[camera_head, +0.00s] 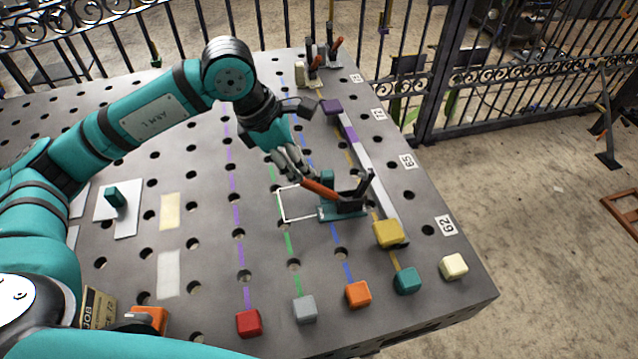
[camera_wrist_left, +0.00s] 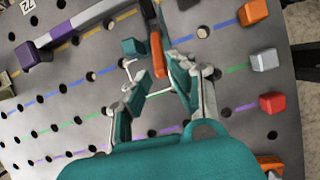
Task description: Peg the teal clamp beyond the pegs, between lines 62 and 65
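The teal clamp (camera_head: 340,208) has a teal base, a dark upright part and a long orange handle. It stands on the table beside the white square outline (camera_head: 283,207), at its right side. In the left wrist view its teal base (camera_wrist_left: 132,46) shows ahead of my fingers. My left gripper (camera_head: 297,172) is low at the free end of the handle. In the wrist view its fingers (camera_wrist_left: 155,82) are apart, with the orange handle end between them; firm contact cannot be seen. The label 62 (camera_head: 446,225) and label 65 (camera_head: 408,161) lie along the right edge. My right gripper is not in view.
A long pale bar (camera_head: 372,180) with a purple block (camera_head: 331,106) and a yellow block (camera_head: 388,233) lies right of the clamp. Coloured cubes line the front, including a red one (camera_head: 249,322). Other clamps (camera_head: 318,62) stand at the far end. A black fence (camera_head: 440,80) stands behind.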

